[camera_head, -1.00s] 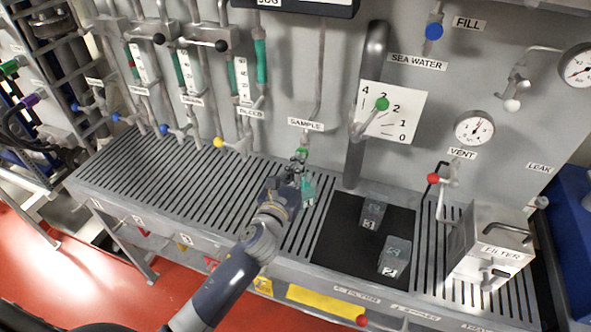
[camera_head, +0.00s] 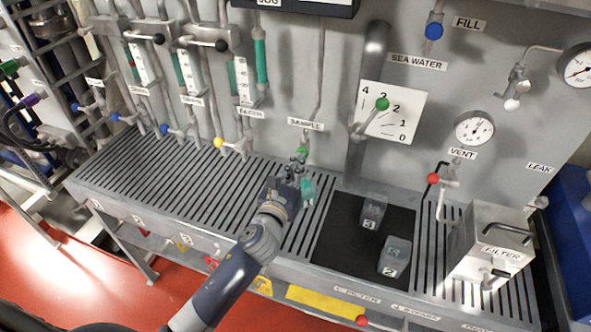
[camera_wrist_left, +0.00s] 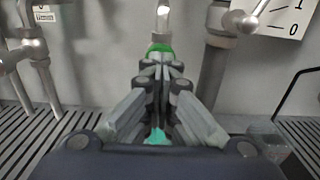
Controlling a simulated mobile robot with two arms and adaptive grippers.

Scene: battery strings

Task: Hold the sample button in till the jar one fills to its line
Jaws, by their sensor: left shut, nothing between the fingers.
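The green sample button (camera_head: 302,152) sits on the pipe under the SAMPLE label (camera_head: 306,124). My left gripper (camera_head: 299,160) is shut and empty, its fingertips right at the button. In the left wrist view the closed fingertips (camera_wrist_left: 160,58) overlap the lower edge of the green button (camera_wrist_left: 160,47); whether they press it in I cannot tell. A jar with teal content (camera_head: 308,190) stands on the slatted bench below, mostly hidden behind my gripper. Its number, line and level are not readable. My right gripper is not in view.
Jar 3 (camera_head: 373,211) and jar 2 (camera_head: 394,257) stand on a black mat (camera_head: 335,247) to the right. The filter box (camera_head: 492,245) stands further right. A lever with a green knob (camera_head: 382,104) is above. The slatted bench (camera_head: 165,185) at left is clear.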

